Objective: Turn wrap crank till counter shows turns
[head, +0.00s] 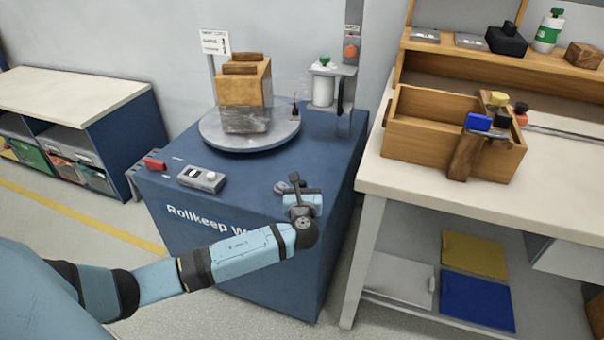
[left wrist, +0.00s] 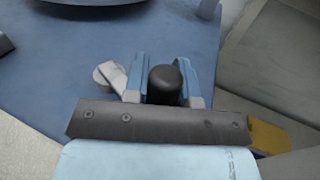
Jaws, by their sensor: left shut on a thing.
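My left gripper (head: 300,192) is at the right front of the blue wrapping machine top. In the left wrist view its two blue fingers (left wrist: 168,84) are shut on a black crank knob (left wrist: 166,82). The grey crank hub (left wrist: 108,76) shows just left of the fingers; in the head view the crank (head: 284,187) is mostly hidden behind my gripper. A grey counter box (head: 202,179) sits at the left front of the machine; its reading is too small to tell. My right gripper is not in view.
A film roll (head: 323,89) hangs by the grey mast (head: 350,70) at the back right. A workbench (head: 400,175) with a wooden tray (head: 425,140) stands to the right.

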